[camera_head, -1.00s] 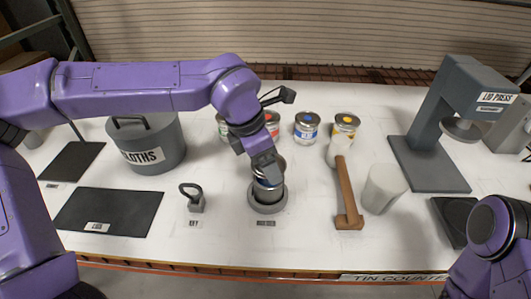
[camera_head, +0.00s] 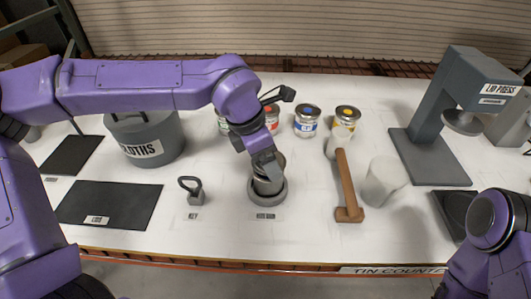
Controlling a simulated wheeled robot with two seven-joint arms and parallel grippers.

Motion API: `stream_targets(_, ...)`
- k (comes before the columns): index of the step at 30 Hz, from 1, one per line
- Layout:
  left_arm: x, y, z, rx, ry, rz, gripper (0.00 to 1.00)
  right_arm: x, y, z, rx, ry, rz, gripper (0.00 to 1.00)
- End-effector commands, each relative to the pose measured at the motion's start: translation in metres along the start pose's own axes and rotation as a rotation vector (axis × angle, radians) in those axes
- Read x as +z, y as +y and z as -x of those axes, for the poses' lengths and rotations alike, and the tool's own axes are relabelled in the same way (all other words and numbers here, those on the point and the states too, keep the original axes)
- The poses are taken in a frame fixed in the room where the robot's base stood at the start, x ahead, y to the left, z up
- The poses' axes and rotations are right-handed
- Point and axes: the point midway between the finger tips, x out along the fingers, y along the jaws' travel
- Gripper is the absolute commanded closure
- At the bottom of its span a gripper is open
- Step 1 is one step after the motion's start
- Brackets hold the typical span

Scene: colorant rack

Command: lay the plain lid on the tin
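The grey metal tin (camera_head: 268,187) stands upright in a round grey holder (camera_head: 268,199) near the table's front middle. My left gripper (camera_head: 267,171) points down right at the top of the tin and covers much of it. Its fingertips overlap the tin's upper part, so whether they are open or shut, and whether they touch it, cannot be told. I cannot make out a separate plain lid; the dark mat labelled for lids (camera_head: 125,203) at the left looks bare. My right arm shows at the lower right, but its gripper is out of view.
A key-like tool (camera_head: 195,190) stands left of the holder. Several colour tins, including a blue one (camera_head: 307,122), line the back. The cloths bin (camera_head: 147,143) is back left, the lid press (camera_head: 433,145) right.

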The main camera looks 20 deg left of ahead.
Motion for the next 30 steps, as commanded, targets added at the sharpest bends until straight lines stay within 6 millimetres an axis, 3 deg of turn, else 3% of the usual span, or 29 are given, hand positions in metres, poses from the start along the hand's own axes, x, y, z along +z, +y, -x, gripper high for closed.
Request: stream_targets(30,-0.0011,-0.0010,-0.0004,0.000,0.001,-0.001,0.46,-0.0021,0.0005,0.0051,0.000,0.000,0.000,0.57)
